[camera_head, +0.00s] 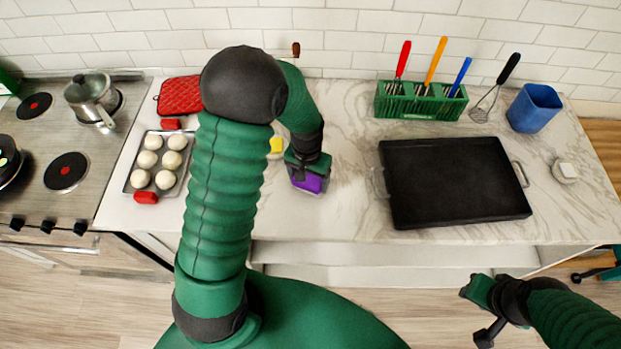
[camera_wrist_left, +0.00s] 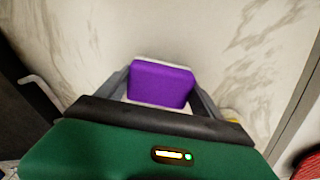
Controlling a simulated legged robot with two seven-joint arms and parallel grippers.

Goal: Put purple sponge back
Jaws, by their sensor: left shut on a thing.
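The purple sponge (camera_head: 312,184) is a small block with a pale edge. In the head view it is over the marble counter, left of the black tray. My left gripper (camera_head: 308,163) is shut on it from above. In the left wrist view the purple sponge (camera_wrist_left: 160,83) sits between the two grey fingers of my left gripper (camera_wrist_left: 160,92), with marble behind it. I cannot tell whether it touches the counter. A yellow block (camera_head: 276,146) shows behind, partly hidden by my left arm. My right gripper (camera_head: 476,315) is low at right, in front of the counter; its finger gap is unclear.
The black tray (camera_head: 455,180) fills the counter's right middle. Behind it stand a green utensil rack (camera_head: 420,102), a whisk (camera_head: 494,92) and a blue container (camera_head: 534,108). A bun tray (camera_head: 158,163), a red mat (camera_head: 180,96) and the stove with a pot (camera_head: 90,96) are at left.

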